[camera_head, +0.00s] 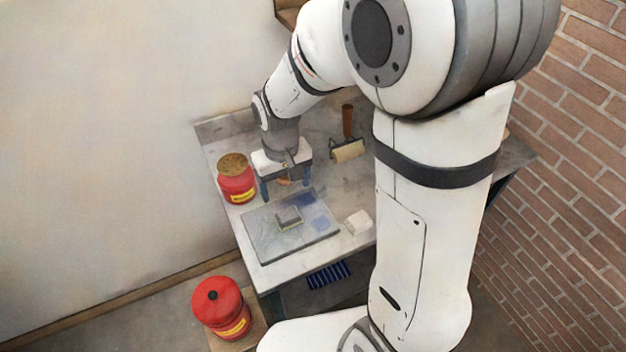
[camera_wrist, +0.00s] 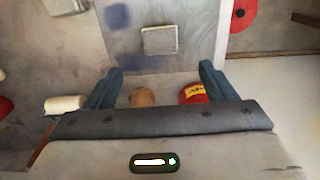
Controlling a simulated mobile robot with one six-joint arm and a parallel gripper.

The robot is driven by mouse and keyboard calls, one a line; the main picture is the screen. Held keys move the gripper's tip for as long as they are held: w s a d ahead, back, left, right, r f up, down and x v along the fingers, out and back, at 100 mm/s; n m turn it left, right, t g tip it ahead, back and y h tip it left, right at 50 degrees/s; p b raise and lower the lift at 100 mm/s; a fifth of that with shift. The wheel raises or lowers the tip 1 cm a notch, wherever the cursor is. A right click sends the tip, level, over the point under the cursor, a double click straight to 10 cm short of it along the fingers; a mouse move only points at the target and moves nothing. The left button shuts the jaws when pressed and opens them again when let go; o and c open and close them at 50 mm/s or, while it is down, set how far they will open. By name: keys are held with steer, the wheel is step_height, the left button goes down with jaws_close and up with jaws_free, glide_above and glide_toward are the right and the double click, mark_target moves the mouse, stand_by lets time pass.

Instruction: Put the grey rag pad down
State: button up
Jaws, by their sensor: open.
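The grey rag pad (camera_head: 288,215) is a small squarish block lying on the flat grey slab (camera_head: 262,242) on the table. In the wrist view the pad (camera_wrist: 159,41) shows a pale edge and lies on the slab, beyond the fingertips. My gripper (camera_head: 284,186) is open, above the table just behind the pad and apart from it. In the wrist view its two blue fingers (camera_wrist: 162,70) are wide apart with nothing gripped. The pad's underside is hidden.
A red can (camera_head: 236,180) stands left of my gripper; a roller (camera_head: 348,151) lies behind right. A white block (camera_head: 358,221) sits right of the slab. A rounded brown thing (camera_wrist: 143,97) is partly hidden below my gripper. Another red can (camera_head: 220,306) stands lower, front left.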

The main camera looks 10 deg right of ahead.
steer(key=s+d+r+m+t, duration=0.3)
steer(key=s+d+r, duration=0.9)
steer(key=r, duration=0.1)
steer(key=shift+s, duration=0.35)
stand_by(0.8)
